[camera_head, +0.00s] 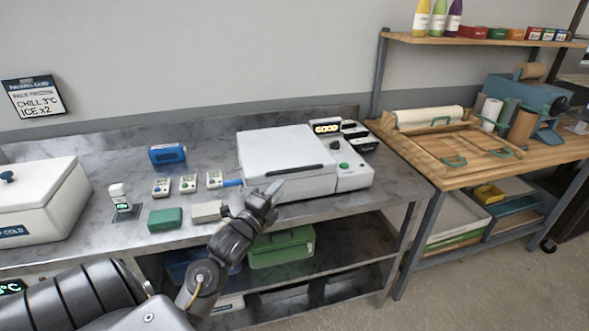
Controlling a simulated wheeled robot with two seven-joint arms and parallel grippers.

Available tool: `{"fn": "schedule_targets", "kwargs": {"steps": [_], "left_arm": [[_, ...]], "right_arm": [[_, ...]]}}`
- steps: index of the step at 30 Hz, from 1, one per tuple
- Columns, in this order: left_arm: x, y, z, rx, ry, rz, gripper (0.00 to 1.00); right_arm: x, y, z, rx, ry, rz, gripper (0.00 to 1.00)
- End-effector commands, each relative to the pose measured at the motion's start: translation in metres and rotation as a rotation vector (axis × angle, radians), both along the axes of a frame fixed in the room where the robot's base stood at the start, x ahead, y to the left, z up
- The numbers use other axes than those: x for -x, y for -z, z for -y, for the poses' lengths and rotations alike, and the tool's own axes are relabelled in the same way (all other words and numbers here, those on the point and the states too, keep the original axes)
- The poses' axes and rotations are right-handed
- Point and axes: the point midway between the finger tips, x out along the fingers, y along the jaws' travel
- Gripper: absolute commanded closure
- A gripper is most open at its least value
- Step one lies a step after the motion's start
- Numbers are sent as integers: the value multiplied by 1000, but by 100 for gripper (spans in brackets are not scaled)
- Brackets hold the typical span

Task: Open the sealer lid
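The sealer (310,188) is a white machine on the grey marble-patterned bench. Its flat white lid (272,147) is down, with a dark handle bar (295,171) along the front edge. A green button (343,165) and a dark knob (334,144) sit to the right of the lid. My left gripper (274,188) is at the front left of the sealer, just below the handle bar. Its fingers are small and seen edge-on, so I cannot tell whether they are apart or touching the sealer. My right gripper is out of view.
A blue-tipped item (232,183), a beige block (208,211) and a green block (165,219) lie left of my gripper. Small meters (188,184) and a blue device (167,154) stand behind. A white cold box (40,205) is at left. A wooden table (420,147) adjoins on the right.

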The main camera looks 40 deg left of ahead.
Motion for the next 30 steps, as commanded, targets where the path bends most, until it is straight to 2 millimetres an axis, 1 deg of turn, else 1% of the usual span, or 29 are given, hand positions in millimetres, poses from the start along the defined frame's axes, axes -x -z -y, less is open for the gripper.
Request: {"fn": "schedule_targets", "kwargs": {"steps": [2,9,12,15,21,28,29,30], "left_arm": [[-13,-5,-2,2,1,2,77],[-58,-11,-10,4,1,1,77],[-73,-13,-12,4,1,2,77],[-84,-13,-14,3,0,1,77],[-95,-13,-16,3,0,0,77],[-95,-12,-16,3,1,-1,77],[-95,-12,-16,3,1,-1,78],[-95,-12,-16,3,1,-1,83]], "right_arm": [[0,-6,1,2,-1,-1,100],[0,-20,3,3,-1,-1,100],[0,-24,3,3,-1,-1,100],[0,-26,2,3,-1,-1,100],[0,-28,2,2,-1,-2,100],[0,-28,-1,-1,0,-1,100],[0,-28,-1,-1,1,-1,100],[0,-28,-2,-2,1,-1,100]]}}
